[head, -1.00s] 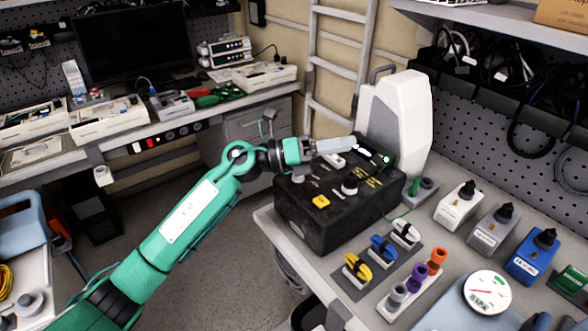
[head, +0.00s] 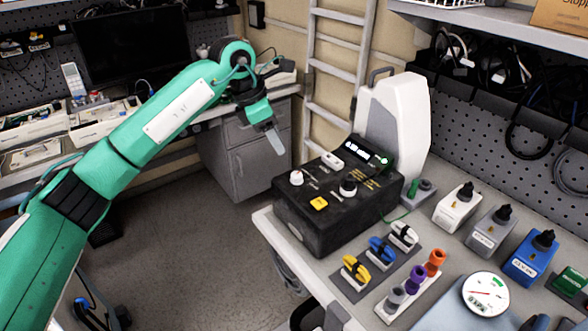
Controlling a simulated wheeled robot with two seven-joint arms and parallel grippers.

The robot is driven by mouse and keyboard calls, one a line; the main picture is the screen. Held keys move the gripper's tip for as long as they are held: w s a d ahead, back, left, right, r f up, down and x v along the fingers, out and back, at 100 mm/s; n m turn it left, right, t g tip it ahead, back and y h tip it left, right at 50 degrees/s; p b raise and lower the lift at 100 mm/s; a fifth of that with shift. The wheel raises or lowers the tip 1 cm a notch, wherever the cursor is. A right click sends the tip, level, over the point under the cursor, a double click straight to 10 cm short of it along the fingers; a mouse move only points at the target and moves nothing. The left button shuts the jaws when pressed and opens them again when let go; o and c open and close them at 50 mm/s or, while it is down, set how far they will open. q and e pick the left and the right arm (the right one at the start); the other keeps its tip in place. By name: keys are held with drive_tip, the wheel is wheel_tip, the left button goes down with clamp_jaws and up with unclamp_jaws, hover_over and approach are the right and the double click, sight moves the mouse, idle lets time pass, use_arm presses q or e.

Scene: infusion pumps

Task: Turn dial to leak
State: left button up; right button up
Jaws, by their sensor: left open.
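A black tester box (head: 320,225) stands on the bench at the centre. On its top are a white dial (head: 296,177) at the left, a black dial (head: 348,187) near the middle, a yellow button (head: 318,203) and a lit display (head: 366,150). The small markings are too small to read, so which setting a dial points to cannot be told. My left gripper (head: 275,138) is open and empty, in the air to the left of and above the box, pointing down and apart from it. My right gripper is not in view.
A white device (head: 397,115) stands behind the box. Yellow, blue and white clips (head: 381,250) and orange, purple and grey connectors (head: 416,278) lie in front. Several dial blocks (head: 493,230) and a round gauge (head: 486,293) are at the right. A ladder (head: 336,65) stands behind.

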use_arm(q)
drive_tip(key=p, duration=0.1)
approach(296, 174)
drive_tip(key=x, duration=0.2)
drive_tip(key=shift+d+f, duration=0.2)
drive_tip(key=shift+f, duration=0.05)
drive_tip(key=p+x, duration=0.1)
drive_tip(key=x, duration=0.4)
drive_tip(key=shift+w+d+f+p, duration=0.15)
drive_tip(key=shift+f+p, duration=0.15)
drive_tip(key=shift+f, duration=0.2)
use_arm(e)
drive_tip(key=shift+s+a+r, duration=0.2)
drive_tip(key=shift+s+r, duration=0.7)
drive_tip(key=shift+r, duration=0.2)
use_arm(q)
drive_tip(key=shift+c, duration=0.2)
drive_tip(key=c, duration=0.9)
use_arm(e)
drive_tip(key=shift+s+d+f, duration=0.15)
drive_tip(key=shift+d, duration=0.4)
